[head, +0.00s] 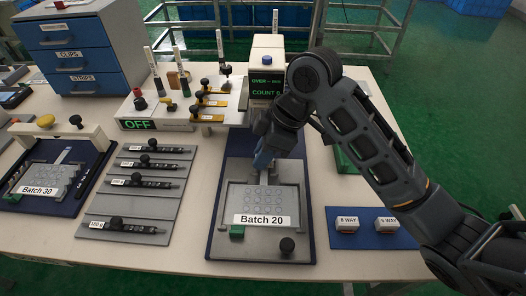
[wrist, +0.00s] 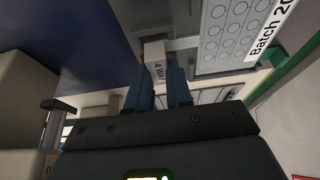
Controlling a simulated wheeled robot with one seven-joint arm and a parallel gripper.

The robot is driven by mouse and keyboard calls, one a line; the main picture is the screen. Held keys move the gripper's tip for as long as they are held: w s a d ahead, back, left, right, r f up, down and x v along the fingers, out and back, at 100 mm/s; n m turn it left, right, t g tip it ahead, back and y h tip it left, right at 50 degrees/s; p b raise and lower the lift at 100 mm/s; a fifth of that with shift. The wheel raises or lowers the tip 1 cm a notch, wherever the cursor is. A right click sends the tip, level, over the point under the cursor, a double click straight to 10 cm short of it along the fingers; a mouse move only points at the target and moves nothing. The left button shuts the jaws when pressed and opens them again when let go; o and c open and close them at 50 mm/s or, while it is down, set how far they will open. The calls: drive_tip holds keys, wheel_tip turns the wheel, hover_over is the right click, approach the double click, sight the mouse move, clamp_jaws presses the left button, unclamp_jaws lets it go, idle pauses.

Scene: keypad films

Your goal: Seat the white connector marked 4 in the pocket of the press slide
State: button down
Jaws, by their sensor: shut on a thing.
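My gripper (head: 262,158) is over the far end of the Batch 20 fixture in the head view. In the wrist view its two blue fingers (wrist: 159,84) are shut on the white connector (wrist: 157,56), which is labelled 4 WAY. The connector sticks out beyond the fingertips, towards grey metal parts at the edge of the Batch 20 fixture (wrist: 190,43). I cannot tell whether it touches them. The gripper hides the connector in the head view. The slide's pocket cannot be made out in either view.
Connectors marked 8 WAY (head: 347,226) and 6 WAY (head: 386,225) sit on a blue mat at right. A counter box (head: 266,75) stands behind.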

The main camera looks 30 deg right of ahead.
sight(277, 166)
drive_tip(key=shift+f, duration=0.35)
drive_tip(key=c, duration=0.9)
unclamp_jaws()
drive_tip(key=shift+c, duration=0.2)
drive_tip(key=shift+r, duration=0.1)
drive_tip(key=v, duration=0.7)
drive_tip(key=shift+r, duration=0.35)
drive_tip(key=shift+s+d, duration=0.1)
